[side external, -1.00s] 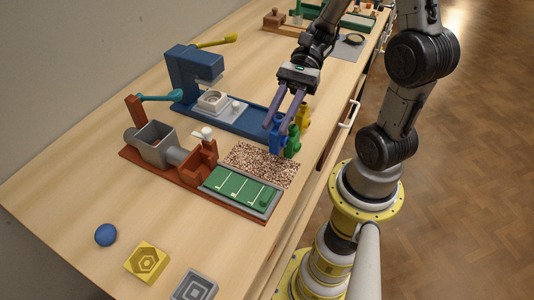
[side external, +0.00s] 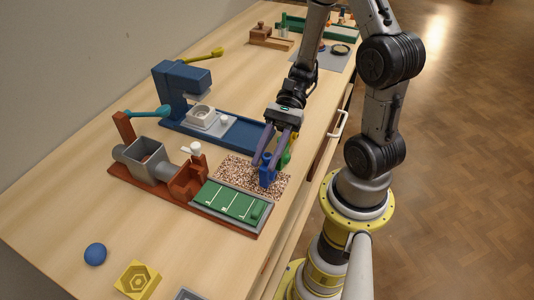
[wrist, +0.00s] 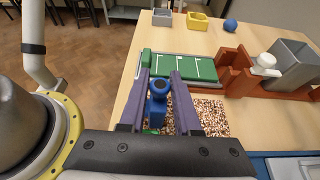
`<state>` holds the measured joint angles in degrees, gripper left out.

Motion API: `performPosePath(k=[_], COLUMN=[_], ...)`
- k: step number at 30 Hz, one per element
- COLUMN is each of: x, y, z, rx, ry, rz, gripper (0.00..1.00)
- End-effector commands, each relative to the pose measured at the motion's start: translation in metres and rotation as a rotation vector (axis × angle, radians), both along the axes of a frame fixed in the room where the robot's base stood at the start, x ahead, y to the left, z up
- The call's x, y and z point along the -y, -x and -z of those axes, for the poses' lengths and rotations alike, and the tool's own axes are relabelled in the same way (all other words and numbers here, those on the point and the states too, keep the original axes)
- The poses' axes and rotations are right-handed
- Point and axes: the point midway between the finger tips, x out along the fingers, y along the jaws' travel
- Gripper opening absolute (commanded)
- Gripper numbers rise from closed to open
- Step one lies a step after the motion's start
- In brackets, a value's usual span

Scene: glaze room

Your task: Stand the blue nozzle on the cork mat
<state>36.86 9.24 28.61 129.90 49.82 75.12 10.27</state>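The blue nozzle (side external: 267,172) is upright between the two purple fingers of my gripper (side external: 264,163). It also shows in the wrist view (wrist: 157,108), with a finger close on either side, and my gripper (wrist: 160,85) looks shut on it. The speckled cork mat (side external: 233,172) lies flat on the bench, and the nozzle is over its right part. Its base looks at or just above the mat; contact is hard to tell. The mat (wrist: 211,117) is partly hidden by a finger in the wrist view.
A green nozzle (side external: 285,159) stands just behind, partly hidden by my gripper. A brown-red rig with a green panel (side external: 232,200) borders the mat in front; a blue press (side external: 184,82) stands behind.

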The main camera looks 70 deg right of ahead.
Motion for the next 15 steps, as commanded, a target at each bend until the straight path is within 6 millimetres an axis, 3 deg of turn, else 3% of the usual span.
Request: performPosePath(k=[1,4,15], x=[0.0000,0.0001,0.0023], y=[-0.0001,0.0000,-0.0005], z=[-0.0003,-0.0004,-0.0042], rx=[0.000,0.000,0.001], ry=[0.000,0.000,0.001], rz=[0.000,0.000,0.002], gripper=[0.42,0.58,0.58])
